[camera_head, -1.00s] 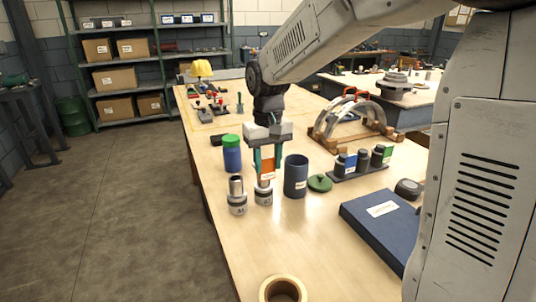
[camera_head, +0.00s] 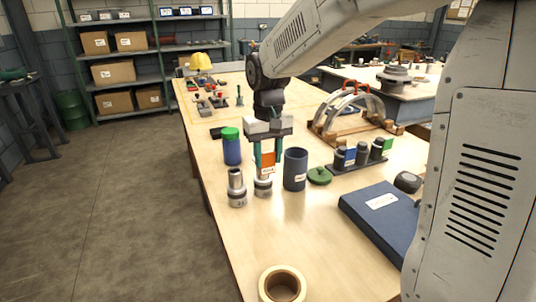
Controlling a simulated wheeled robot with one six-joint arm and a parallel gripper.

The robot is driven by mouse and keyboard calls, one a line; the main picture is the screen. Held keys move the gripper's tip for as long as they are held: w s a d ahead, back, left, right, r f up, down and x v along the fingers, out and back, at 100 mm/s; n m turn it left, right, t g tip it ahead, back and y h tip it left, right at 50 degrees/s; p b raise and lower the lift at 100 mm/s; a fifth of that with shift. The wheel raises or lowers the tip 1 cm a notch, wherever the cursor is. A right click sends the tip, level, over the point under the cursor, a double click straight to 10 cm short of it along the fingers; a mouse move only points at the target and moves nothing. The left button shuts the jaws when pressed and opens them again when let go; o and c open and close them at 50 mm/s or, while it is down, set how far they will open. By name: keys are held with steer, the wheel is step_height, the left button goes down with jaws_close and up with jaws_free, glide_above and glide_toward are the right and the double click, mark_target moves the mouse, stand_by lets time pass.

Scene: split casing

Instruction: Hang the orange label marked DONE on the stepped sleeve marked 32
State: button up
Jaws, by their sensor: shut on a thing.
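My gripper (camera_head: 267,165) points down over the table and is shut on an orange label (camera_head: 267,162), which hangs between its teal fingers. The label has a pale patch near its lower edge; its writing is too small to read. Directly below is a metal stepped sleeve (camera_head: 263,188) with a white marking; its upper part is hidden by the label and fingers. I cannot tell whether the label touches it or is around it. A second stepped sleeve (camera_head: 237,189) stands upright just to the left, its narrow top showing. I cannot read either sleeve's number with certainty.
A blue bottle with a green cap (camera_head: 232,147) stands left of the gripper, a dark blue cup (camera_head: 295,170) close on the right. Beyond are a green lid (camera_head: 319,176), a rack of small bottles (camera_head: 358,161) and a blue case (camera_head: 381,215). A tape roll (camera_head: 282,283) lies in front.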

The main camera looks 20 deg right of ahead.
mark_target(268, 171)
steer(key=shift+f, duration=0.3)
stand_by(0.4)
steer(key=shift+f, duration=1.15)
steer(key=shift+f, duration=0.35)
steer(key=shift+f, duration=0.85)
steer(key=o, duration=1.1)
steer(key=shift+r, duration=3.95)
